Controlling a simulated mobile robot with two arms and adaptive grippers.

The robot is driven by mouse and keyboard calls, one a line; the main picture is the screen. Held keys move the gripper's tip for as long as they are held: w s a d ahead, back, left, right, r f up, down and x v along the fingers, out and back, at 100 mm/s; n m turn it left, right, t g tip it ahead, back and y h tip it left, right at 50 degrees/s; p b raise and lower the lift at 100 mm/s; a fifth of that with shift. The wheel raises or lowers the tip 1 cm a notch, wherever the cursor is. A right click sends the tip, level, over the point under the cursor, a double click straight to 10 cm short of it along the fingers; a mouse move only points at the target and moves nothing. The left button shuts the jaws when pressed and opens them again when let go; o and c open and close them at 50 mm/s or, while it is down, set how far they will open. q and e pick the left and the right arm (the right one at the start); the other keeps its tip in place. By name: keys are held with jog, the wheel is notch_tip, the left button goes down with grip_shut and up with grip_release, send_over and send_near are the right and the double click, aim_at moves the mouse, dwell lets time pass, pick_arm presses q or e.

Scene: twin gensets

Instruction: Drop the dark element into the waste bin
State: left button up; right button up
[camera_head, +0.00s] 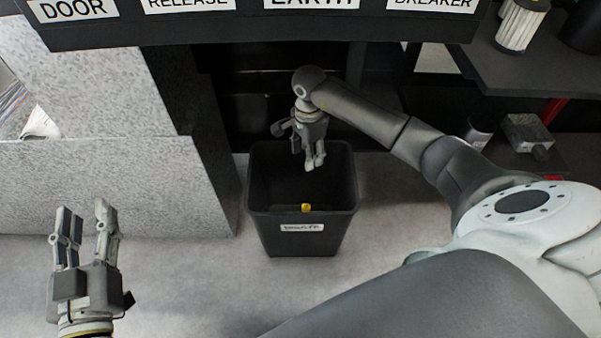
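The black waste bin (267,222) stands upright on the floor with a white label on its front. Its inside is dark, and a small yellow thing (306,208) shows at its front rim. My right gripper (314,163) points down over the bin's opening. Its fingertips look close together and I see nothing between them, but I cannot tell its opening. My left gripper (84,220) is open and empty at the lower left, fingers up, away from the bin. I cannot make out the dark element for certain; a dark round thing (583,27) is cut off at the top right.
A pale pleated filter (521,25) stands on the dark shelf (520,75) at the upper right. A can (478,131) and a grey box (528,132) sit below it. A labelled panel (250,27) crosses the top. Speckled grey blocks (110,185) stand left; floor around the bin is clear.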

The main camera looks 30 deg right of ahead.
notch_tip(320, 180, up, 12)
dwell(0.6)
